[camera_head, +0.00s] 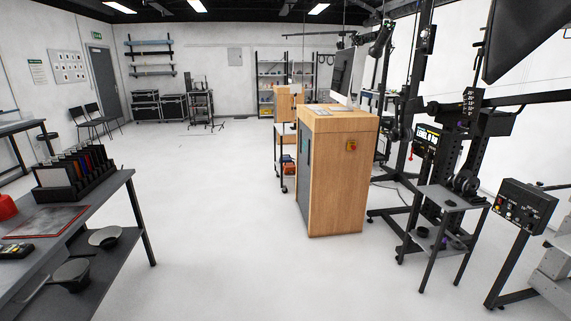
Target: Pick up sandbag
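I cannot make out a sandbag for certain in the head view. A small orange-red object (288,168) sits low on a cart behind the wooden cabinet, partly hidden, and is too small to identify. Neither my left nor my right gripper is in view.
A wooden cabinet (338,180) stands at centre right. A dark workbench (105,200) with a rack of colored panels (75,172) and bowls below is at left. A black rig (455,150), a small stand (449,200) and a control box (525,203) are at right. The middle floor is clear.

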